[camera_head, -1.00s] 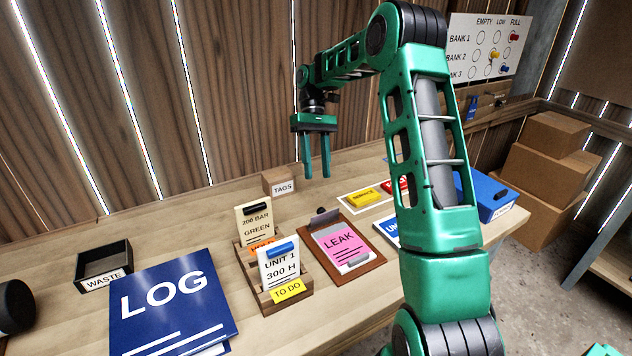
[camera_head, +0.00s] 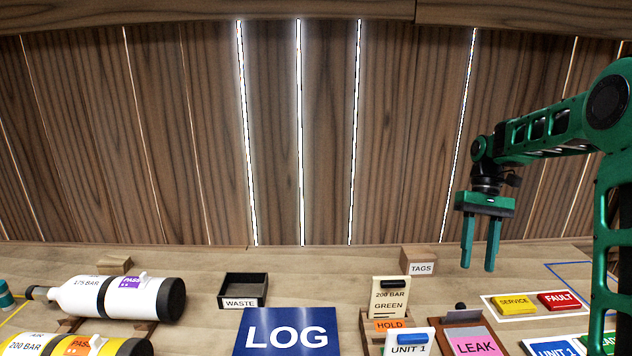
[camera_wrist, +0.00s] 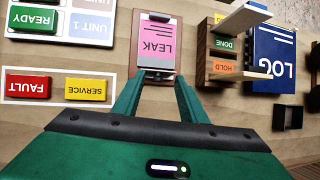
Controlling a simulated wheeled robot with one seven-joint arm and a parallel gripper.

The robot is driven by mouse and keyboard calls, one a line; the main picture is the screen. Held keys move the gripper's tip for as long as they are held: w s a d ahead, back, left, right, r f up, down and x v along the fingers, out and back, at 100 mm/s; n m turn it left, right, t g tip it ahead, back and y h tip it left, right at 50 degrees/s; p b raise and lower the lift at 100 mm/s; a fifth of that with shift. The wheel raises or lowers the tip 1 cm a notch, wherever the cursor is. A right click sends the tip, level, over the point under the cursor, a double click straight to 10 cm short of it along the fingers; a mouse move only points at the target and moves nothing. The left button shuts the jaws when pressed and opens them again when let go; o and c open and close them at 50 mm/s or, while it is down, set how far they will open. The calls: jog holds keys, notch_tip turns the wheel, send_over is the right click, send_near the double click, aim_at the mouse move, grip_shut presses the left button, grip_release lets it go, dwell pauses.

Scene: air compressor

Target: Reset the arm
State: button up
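My gripper (camera_head: 479,256) hangs from my green arm at the right of the head view, fingers pointing down, above the bench. Its two fingers are apart with nothing between them. In the wrist view my gripper (camera_wrist: 155,90) also shows spread fingers, with the pink LEAK card (camera_wrist: 155,42) on its clipboard beyond them. The LEAK card also shows at the bottom of the head view (camera_head: 474,343). My gripper touches none of the bench items.
The blue LOG book (camera_head: 288,334), WASTE bin (camera_head: 244,288), card rack (camera_head: 372,340), TAGS box (camera_head: 420,261), SERVICE block (camera_head: 514,305) and FAULT block (camera_head: 558,301) stand on the bench. Two cylinders, one white (camera_head: 80,296) and one yellow (camera_head: 40,345), lie at left. Air around my gripper is clear.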

jog(key=s+d+r+m+t+h, duration=0.1)
jog(key=s+r+m+t, duration=0.25)
jog(key=s, duration=1.35)
jog(key=s+f+m+t, duration=0.1)
jog(key=s+f, duration=0.1)
jog(key=s, duration=0.5)
jog(key=s+f+m+t, duration=0.1)
jog(key=s+f, duration=0.1)
jog(key=s, duration=0.5)
jog(key=shift+s+d+f+h, duration=0.25)
jog(key=shift+d+f+h, duration=0.1)
jog(key=shift+h, duration=0.05)
jog(key=shift+m, duration=0.25)
jog(key=shift+w+f, duration=0.25)
jog(key=shift+w, duration=0.35)
